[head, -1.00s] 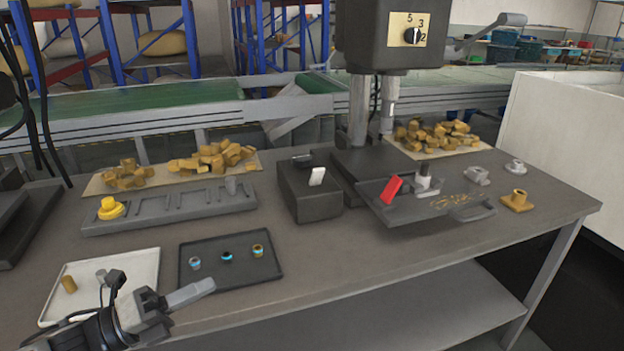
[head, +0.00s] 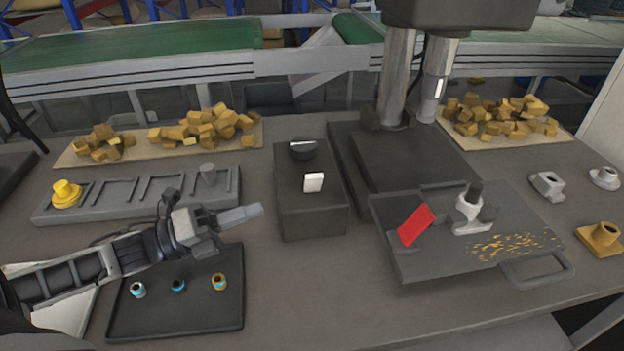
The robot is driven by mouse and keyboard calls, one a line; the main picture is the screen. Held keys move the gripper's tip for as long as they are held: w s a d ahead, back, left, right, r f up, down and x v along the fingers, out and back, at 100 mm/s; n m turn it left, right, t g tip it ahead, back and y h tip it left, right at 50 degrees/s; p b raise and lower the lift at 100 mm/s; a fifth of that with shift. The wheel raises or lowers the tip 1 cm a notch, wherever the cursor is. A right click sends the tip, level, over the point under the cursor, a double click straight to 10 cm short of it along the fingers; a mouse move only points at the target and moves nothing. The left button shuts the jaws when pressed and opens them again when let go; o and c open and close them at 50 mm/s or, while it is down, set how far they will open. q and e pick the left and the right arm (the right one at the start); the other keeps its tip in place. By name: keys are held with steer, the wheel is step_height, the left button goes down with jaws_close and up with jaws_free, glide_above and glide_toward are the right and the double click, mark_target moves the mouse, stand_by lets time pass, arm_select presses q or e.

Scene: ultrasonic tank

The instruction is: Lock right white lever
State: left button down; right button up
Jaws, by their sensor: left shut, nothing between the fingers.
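A small white lever (head: 313,182) stands upright on a dark box (head: 310,217) in the middle of the table, on its near face side. A round black knob (head: 303,149) with a pale line sits behind it on the same box. My left gripper (head: 252,211) is shut and empty. It is to the left of the box and a little lower than the lever in the head view, apart from both. A red lever (head: 416,225) sits tilted on the dark plate (head: 420,262) to the right. My right gripper is not in view.
A dark tray (head: 222,318) with several small ringed parts lies below my left forearm. A slotted grey rack (head: 120,209) with a yellow part stands behind it. A press column (head: 397,90) rises behind the box, and loose metal fittings lie far right.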

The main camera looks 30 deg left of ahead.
mark_target(313, 183)
arm_select(q)
steer(key=x, duration=0.9)
steer(key=shift+w+d, duration=0.3)
